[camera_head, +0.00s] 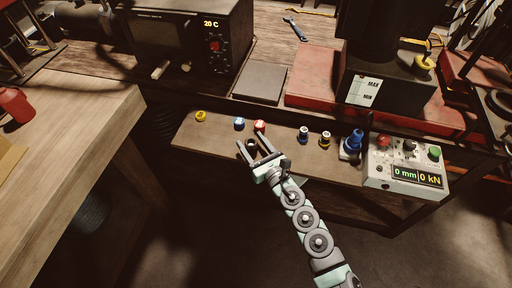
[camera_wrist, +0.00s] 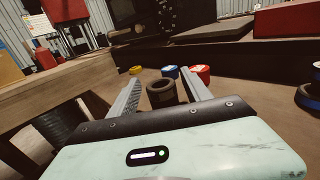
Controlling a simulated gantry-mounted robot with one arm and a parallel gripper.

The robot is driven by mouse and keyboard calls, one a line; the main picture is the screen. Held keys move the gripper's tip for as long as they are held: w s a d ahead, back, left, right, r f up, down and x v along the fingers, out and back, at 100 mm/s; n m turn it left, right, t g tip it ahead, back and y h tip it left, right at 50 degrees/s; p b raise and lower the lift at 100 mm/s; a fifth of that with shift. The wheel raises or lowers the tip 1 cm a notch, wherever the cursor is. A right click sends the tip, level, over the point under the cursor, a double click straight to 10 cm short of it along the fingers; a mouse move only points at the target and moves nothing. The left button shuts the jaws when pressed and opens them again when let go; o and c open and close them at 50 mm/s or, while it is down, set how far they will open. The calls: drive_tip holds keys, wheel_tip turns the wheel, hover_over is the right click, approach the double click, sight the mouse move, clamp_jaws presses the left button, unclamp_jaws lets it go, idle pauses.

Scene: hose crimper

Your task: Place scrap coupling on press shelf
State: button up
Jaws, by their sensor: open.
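A small black ring-shaped coupling (camera_head: 252,145), which looks like the scrap coupling, is at the front part of the wooden press shelf (camera_head: 287,154). It also shows in the wrist view (camera_wrist: 161,94), with its dark hole visible. My gripper (camera_head: 253,141) is open, with one finger on each side of the black coupling. In the wrist view gaps show between the coupling and both fingers. Its underside is partly hidden, so I cannot tell surely whether it rests on the shelf.
Along the shelf stand a yellow coupling (camera_head: 201,116), a blue-white one (camera_head: 239,124), a red one (camera_head: 260,126), two dark banded ones, a blue fitting (camera_head: 353,142) and a control box (camera_head: 404,168). A wooden table (camera_head: 65,105) is at left, with a gap before the shelf.

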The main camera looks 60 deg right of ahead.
drive_tip(key=b+v, duration=0.1)
drive_tip(key=v, duration=1.1)
drive_tip(key=shift+r, duration=0.15)
